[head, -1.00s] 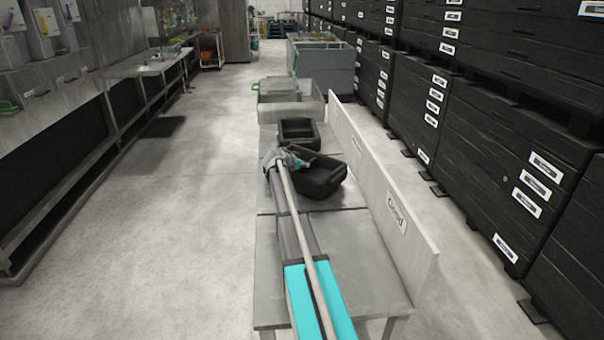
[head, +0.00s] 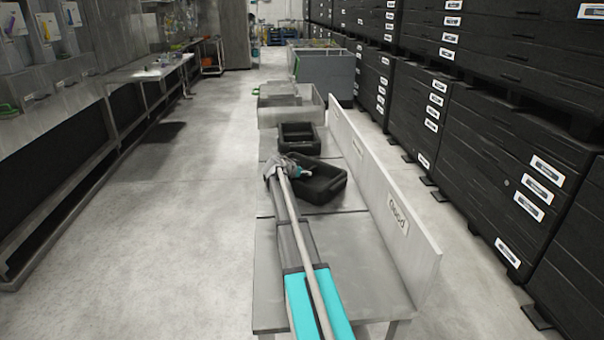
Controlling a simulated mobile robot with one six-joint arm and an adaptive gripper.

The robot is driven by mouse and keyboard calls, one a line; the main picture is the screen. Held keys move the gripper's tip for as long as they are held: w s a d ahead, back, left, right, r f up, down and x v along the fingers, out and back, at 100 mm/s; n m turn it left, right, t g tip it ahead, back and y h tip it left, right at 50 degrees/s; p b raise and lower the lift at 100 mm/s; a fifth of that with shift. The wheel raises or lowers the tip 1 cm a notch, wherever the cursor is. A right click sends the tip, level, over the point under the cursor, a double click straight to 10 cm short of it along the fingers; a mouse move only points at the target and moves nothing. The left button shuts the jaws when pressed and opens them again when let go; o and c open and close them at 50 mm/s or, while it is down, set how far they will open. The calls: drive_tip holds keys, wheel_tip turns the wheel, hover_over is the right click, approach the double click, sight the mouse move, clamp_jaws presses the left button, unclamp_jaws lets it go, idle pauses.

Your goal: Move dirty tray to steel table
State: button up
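A black tray (head: 326,184) lies on the steel table (head: 350,262), turned at an angle to the table's edges. A second black tray (head: 299,138) sits just behind it on the same run of table. I cannot tell from here which tray is dirty. My gripper (head: 303,172) is at the left side of the nearer tray, at its rim or just over it. The fingers are small and partly hidden by the wrist, so I cannot tell if they are open or shut on the rim.
An upright board marked "Good" (head: 398,212) runs along the table's right edge. A grey bin (head: 290,106) stands beyond the table. Stacked black crates (head: 515,150) line the right side. A steel workbench (head: 70,110) runs along the left. The floor between is clear.

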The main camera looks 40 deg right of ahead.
drive_tip(key=shift+r, duration=0.15)
idle(0.3)
drive_tip(key=shift+s+a+r+p, duration=0.1)
drive_tip(key=shift+a+r+p, duration=0.1)
drive_tip(key=shift+p, duration=0.15)
drive_tip(key=p+v, duration=0.4)
drive_tip(key=v, duration=0.5)
drive_tip(key=shift+s+a+r+p, duration=0.1)
drive_tip(key=shift+a+r+p, duration=0.05)
drive_tip(key=shift+a+p, duration=0.2)
drive_tip(key=shift+p+v, duration=0.3)
drive_tip(key=shift+v, duration=0.5)
drive_tip(key=shift+a, duration=0.15)
drive_tip(key=s+a+f+n+g+y, duration=0.1)
drive_tip(key=s+a+f+n+y, duration=0.2)
drive_tip(key=s+a, duration=0.6)
drive_tip(key=s+a+f+n+g+y, duration=0.1)
drive_tip(key=s+a+f+n+y, duration=0.2)
drive_tip(key=a, duration=1.5)
drive_tip(key=s+a+f+n+g+y, duration=0.1)
drive_tip(key=s+a+f+n+y, duration=0.3)
drive_tip(key=s+a+n, duration=0.5)
drive_tip(key=s+a+y, duration=0.1)
drive_tip(key=s+a, duration=0.4)
drive_tip(key=s, duration=0.2)
drive_tip(key=shift+a+y, duration=0.35)
drive_tip(key=shift+y, duration=0.05)
